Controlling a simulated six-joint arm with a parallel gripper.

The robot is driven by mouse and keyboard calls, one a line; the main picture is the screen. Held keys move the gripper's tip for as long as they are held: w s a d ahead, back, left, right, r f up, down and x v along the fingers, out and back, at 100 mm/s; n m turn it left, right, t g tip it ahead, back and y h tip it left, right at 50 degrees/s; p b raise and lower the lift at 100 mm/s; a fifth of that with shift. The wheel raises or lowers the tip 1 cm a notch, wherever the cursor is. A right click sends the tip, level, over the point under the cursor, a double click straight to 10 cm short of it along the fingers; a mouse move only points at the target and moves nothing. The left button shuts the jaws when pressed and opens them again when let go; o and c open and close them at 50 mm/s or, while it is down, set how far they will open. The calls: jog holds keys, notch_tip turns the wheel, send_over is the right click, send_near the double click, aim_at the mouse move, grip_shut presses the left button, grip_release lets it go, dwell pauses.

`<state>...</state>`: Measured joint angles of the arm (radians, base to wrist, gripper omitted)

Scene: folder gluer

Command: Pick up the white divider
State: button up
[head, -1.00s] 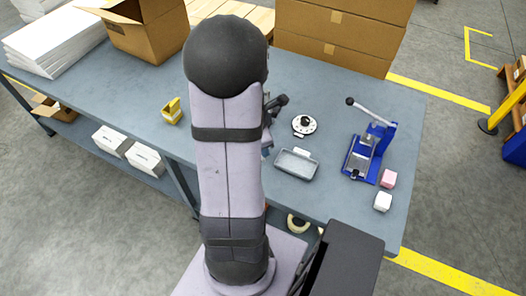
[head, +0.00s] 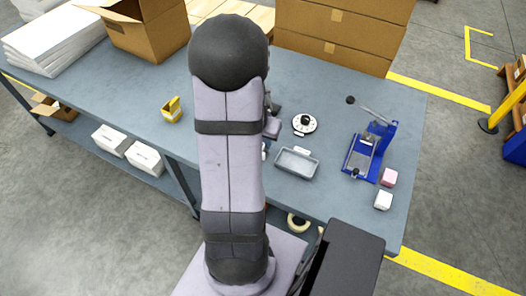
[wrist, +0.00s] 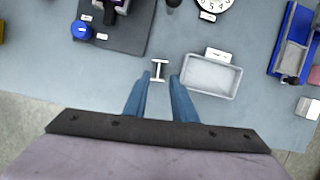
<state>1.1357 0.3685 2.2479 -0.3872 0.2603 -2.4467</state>
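A small white H-shaped piece, which I take to be the white divider (wrist: 158,69), lies on the grey-blue table in the wrist view. My gripper (wrist: 161,78) is open, with its two blue fingers apart and pointing toward the table's far side. The divider shows between and just beyond the fingertips, nearer the left one. I see nothing held, and I cannot tell the height of the fingertips above it. In the head view my arm hides the gripper and most of that spot.
A grey tray (wrist: 210,75) lies close right of the fingers; it also shows in the head view (head: 297,176). A dark mat (wrist: 128,40) with a device is at upper left. A blue lever press (head: 366,150), pink block (head: 389,177) and white block (head: 383,200) stand right.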

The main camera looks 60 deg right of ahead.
jog(key=shift+b+x, duration=0.95)
jog(key=shift+x, duration=1.75)
jog(key=shift+w+a, duration=0.1)
grip_shut()
